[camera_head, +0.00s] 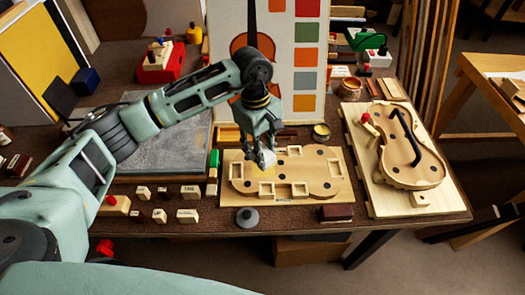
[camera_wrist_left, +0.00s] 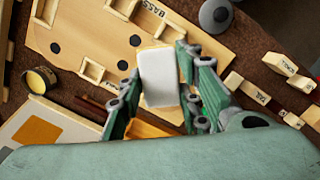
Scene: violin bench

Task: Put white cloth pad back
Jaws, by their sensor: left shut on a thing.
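My left gripper (camera_head: 262,150) is shut on the white cloth pad (camera_head: 267,159). It holds the pad above the left part of the wooden violin-shaped board (camera_head: 343,190). In the left wrist view, the pad (camera_wrist_left: 160,78) is a pale, rounded block between the two green fingers of the gripper (camera_wrist_left: 160,88). The board (camera_wrist_left: 85,38) shows behind it with small square frames and dark holes. The gap between pad and board cannot be judged exactly. My right gripper is not in view.
Small labelled blocks (camera_head: 187,215) stand along the front left. A grey knob (camera_head: 247,217) and a dark red block (camera_head: 336,212) lie in front of the board. A round tin (camera_head: 321,132) is behind it. A violin body (camera_head: 412,150) lies on the right. A colour chart stands behind.

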